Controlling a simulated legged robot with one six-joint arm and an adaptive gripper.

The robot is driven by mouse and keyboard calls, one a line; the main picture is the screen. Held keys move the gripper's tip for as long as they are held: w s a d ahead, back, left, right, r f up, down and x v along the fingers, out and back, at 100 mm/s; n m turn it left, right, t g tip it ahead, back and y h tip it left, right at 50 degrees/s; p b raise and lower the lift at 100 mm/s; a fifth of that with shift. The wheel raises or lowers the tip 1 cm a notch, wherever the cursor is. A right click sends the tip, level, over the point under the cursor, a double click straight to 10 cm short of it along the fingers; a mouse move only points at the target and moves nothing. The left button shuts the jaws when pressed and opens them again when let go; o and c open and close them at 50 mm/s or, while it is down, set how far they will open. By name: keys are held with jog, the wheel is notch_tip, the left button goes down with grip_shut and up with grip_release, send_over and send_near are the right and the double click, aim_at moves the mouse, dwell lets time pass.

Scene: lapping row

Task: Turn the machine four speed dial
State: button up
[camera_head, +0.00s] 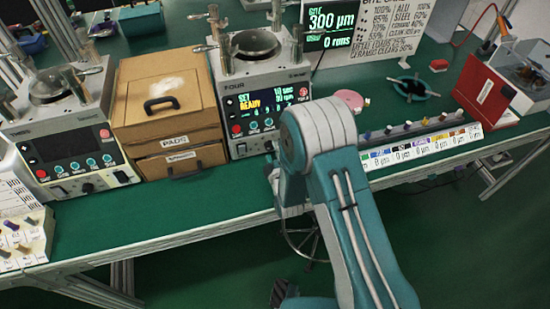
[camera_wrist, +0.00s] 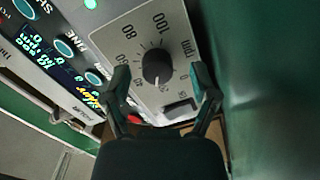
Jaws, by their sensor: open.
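The machine labelled FOUR (camera_head: 255,85) stands on the green bench, its display reading SET and READY. In the wrist view its speed dial (camera_wrist: 157,67) is a round black knob on a light grey plate with an rpm scale, including 80 and 100. My gripper (camera_wrist: 160,78) is open. Its two dark green fingers appear on the left and right of the dial; whether they touch it I cannot tell. In the head view my arm covers the gripper and the dial.
The wrist view shows blue buttons (camera_wrist: 63,46) and a lit display left of the dial plate. A wooden PADS box (camera_head: 165,100) stands left of machine four, with another machine (camera_head: 75,130) beyond. A row of labelled holders (camera_head: 420,145) and a red box (camera_head: 485,90) are at right.

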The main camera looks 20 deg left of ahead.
jog(key=v, duration=1.1)
jog(key=shift+s+d, duration=0.15)
jog(key=shift+s, duration=0.15)
jog(key=n, duration=0.4)
jog(key=a+n, duration=0.1)
jog(key=n, duration=0.1)
jog(key=shift+w+f+t, duration=0.2)
jog(key=shift+f+t, duration=0.05)
jog(key=shift+t, duration=0.05)
jog(key=n, duration=0.4)
jog(key=shift+w+a+f+n, duration=0.1)
jog(key=shift+w+a+n, duration=0.05)
jog(key=shift+a+n, duration=0.15)
jog(key=x, duration=1)
jog(key=shift+w, duration=0.45)
grip_shut()
